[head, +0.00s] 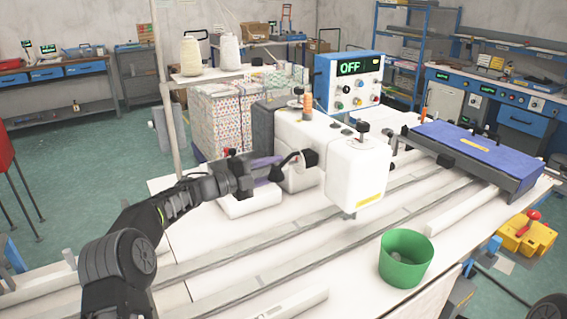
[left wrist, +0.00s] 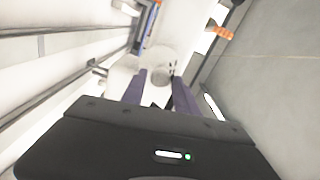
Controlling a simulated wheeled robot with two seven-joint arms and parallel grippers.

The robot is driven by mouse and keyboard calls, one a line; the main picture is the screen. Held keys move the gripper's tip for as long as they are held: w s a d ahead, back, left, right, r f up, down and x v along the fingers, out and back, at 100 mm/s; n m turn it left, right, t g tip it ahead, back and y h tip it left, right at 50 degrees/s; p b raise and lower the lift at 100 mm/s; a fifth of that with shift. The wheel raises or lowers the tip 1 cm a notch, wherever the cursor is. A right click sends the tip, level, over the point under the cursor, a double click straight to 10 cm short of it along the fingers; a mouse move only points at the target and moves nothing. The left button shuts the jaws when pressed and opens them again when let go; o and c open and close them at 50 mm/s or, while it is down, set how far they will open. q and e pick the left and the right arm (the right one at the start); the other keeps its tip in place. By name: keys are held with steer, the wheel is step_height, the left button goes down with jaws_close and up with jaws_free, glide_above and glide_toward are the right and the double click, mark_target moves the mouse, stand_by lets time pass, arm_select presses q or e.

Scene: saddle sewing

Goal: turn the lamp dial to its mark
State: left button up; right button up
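My left gripper (head: 278,167), with purple fingers, reaches in from the left to the side of the white sewing machine (head: 356,175). In the left wrist view its two fingers (left wrist: 160,80) stand apart, with a white rounded part (left wrist: 160,58) of the machine beyond them. I see nothing held between them. A blue and white control box (head: 348,82) behind the machine shows OFF in green and has several coloured knobs. I cannot tell which knob is the lamp dial, and its mark is not readable. My right gripper is not in view.
A green bin (head: 405,258) stands near the table's front edge. A blue-topped unit (head: 470,148) lies at the right. Thread cones (head: 190,56) stand behind the machine, and an orange spool (head: 307,106) is on top of it. Long rails cross the white table (head: 290,215).

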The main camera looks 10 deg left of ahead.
mark_target(289, 164)
arm_select(q)
steer(key=shift+p+x, duration=0.35)
steer(key=shift+x, duration=1.25)
steer(key=shift+c, duration=0.4)
jaws_close()
